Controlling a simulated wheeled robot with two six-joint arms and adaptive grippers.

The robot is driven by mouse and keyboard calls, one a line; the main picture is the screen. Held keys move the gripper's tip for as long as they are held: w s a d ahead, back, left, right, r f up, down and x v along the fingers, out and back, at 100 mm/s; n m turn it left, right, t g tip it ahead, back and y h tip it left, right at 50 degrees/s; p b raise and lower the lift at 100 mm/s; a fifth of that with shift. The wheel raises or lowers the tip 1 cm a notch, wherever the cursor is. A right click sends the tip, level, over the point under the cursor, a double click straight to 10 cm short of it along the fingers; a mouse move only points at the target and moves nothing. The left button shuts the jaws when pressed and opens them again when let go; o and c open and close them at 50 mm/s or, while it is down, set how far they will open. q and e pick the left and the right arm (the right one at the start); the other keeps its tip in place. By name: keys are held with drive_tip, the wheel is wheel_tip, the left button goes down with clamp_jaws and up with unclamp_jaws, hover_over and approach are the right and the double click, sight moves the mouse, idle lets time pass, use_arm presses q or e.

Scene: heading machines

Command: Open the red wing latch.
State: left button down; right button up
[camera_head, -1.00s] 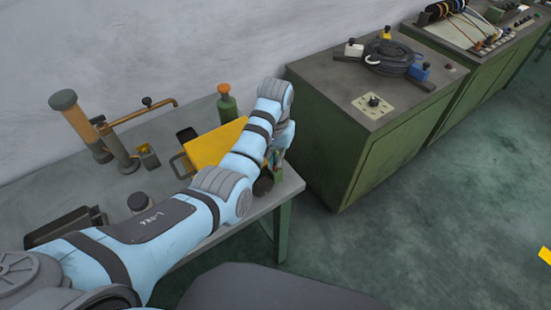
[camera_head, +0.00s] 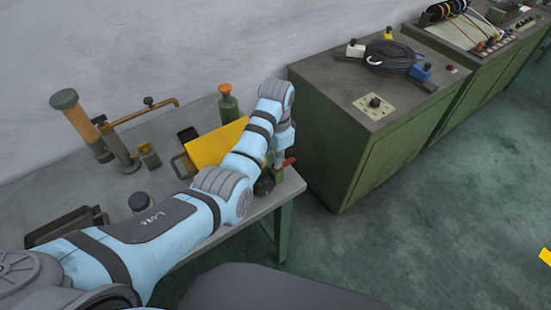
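A small red handle (camera_head: 288,162), which looks like the red wing latch, shows at the right end of the table, just right of my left wrist. It stands out to the right, tilted slightly up. My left gripper (camera_head: 279,160) points down beside it, partly hidden by my own arm. Its fingers are too small and covered to tell whether they are open or touching the handle. A green base part (camera_head: 277,175) and a dark round knob (camera_head: 263,187) sit just below. My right gripper is not in view.
The grey table (camera_head: 230,222) also holds a yellow plate (camera_head: 214,146), a green bottle with an orange top (camera_head: 228,103), a brass pump-like device (camera_head: 82,124) and a dark tray (camera_head: 66,226). A green cabinet (camera_head: 350,160) stands close at the right. Floor is clear in front of it.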

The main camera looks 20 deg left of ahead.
use_arm(q)
drive_tip(key=shift+s+d+f, duration=0.1)
drive_tip(key=shift+f, duration=0.05)
drive_tip(key=c, duration=1.8)
unclamp_jaws()
drive_tip(key=shift+c, duration=0.2)
drive_tip(key=shift+o, duration=0.2)
drive_tip(key=shift+w, duration=0.25)
